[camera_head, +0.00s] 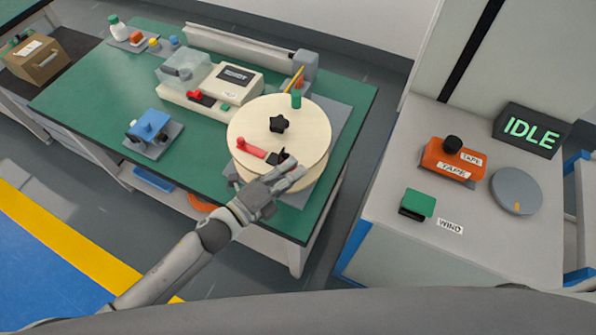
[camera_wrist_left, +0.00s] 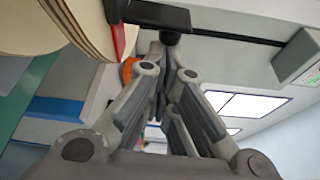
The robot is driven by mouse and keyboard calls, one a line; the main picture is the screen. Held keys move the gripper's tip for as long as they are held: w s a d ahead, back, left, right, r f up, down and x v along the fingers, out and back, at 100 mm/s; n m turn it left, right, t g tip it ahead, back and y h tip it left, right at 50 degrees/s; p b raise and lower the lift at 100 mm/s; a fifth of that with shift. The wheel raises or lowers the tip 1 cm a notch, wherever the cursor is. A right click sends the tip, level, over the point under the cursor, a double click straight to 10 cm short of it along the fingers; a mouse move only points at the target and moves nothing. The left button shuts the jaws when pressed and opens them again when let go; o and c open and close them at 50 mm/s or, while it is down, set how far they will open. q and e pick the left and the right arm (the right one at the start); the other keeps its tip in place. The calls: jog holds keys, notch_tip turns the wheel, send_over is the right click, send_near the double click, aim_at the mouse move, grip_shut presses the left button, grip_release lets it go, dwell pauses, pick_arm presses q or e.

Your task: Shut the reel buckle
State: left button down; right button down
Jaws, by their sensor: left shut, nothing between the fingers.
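The wooden reel (camera_head: 300,119) stands on the right end of the green table, with a black star knob (camera_head: 278,124) at its middle. The buckle's red lever (camera_head: 250,148) lies on the reel's near face, with a black catch (camera_head: 276,157) to its right. My left gripper (camera_head: 289,172) is shut and empty at the reel's near edge, just below the black catch. In the left wrist view, my fingers (camera_wrist_left: 174,52) are together just under a black block (camera_wrist_left: 152,14), beside the red lever (camera_wrist_left: 118,35). I cannot tell whether they touch. My right gripper is not in view.
A beige machine (camera_head: 232,84) with a red switch stands left of the reel. A blue clamp-like device (camera_head: 152,130) sits further left on the green table (camera_head: 95,88). A side counter at right holds an orange tape unit (camera_head: 452,162), a green button (camera_head: 418,203) and an IDLE display (camera_head: 530,132).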

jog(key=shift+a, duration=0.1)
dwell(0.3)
pick_arm(q)
jog(key=shift+r+n, duration=0.15)
jog(key=shift+n, duration=0.15)
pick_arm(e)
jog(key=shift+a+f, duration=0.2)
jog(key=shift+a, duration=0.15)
